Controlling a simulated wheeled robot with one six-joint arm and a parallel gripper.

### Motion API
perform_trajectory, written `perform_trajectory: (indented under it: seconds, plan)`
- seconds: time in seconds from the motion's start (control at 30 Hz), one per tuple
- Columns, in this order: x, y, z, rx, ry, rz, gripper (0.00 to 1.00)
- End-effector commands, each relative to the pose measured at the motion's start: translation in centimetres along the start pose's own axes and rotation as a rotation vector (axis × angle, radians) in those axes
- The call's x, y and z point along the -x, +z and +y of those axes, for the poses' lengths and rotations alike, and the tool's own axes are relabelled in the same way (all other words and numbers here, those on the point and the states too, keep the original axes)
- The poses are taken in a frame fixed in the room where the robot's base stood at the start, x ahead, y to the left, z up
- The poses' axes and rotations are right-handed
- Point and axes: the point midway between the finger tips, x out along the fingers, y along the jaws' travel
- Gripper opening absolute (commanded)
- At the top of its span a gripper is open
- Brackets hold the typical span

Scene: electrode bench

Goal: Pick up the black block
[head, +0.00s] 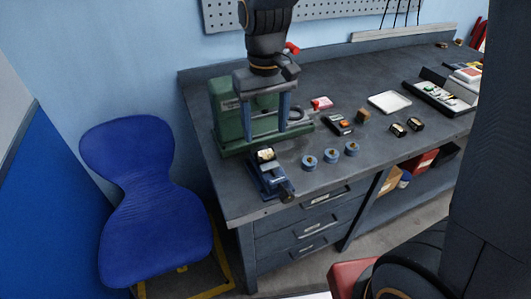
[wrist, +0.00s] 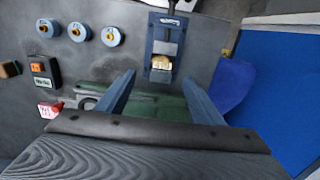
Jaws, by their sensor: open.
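A small black block (head: 339,124) with an orange patch and a pale label lies on the grey bench, right of the green machine. It also shows at the left of the wrist view (wrist: 42,72). My gripper (head: 266,133) hangs in front of the green machine, left of the block in the head view. Its two blue fingers are apart, with nothing held between them. In the wrist view my gripper (wrist: 158,78) points towards a blue vise (wrist: 165,45), and the block is well to the left of the fingers.
The green machine (head: 228,115) and the vise (head: 270,178) stand near the bench's left end. Several blue round pieces (head: 331,156) sit near the front edge.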

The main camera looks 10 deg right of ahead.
Motion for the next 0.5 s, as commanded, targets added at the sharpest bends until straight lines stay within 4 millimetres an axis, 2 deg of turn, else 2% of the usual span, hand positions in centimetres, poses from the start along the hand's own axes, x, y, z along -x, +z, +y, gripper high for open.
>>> perform_trajectory:
  seconds: [0.5]
  plan:
    - [-5.7,0.8,-0.3,-0.005,0.0,-0.002,0.61]
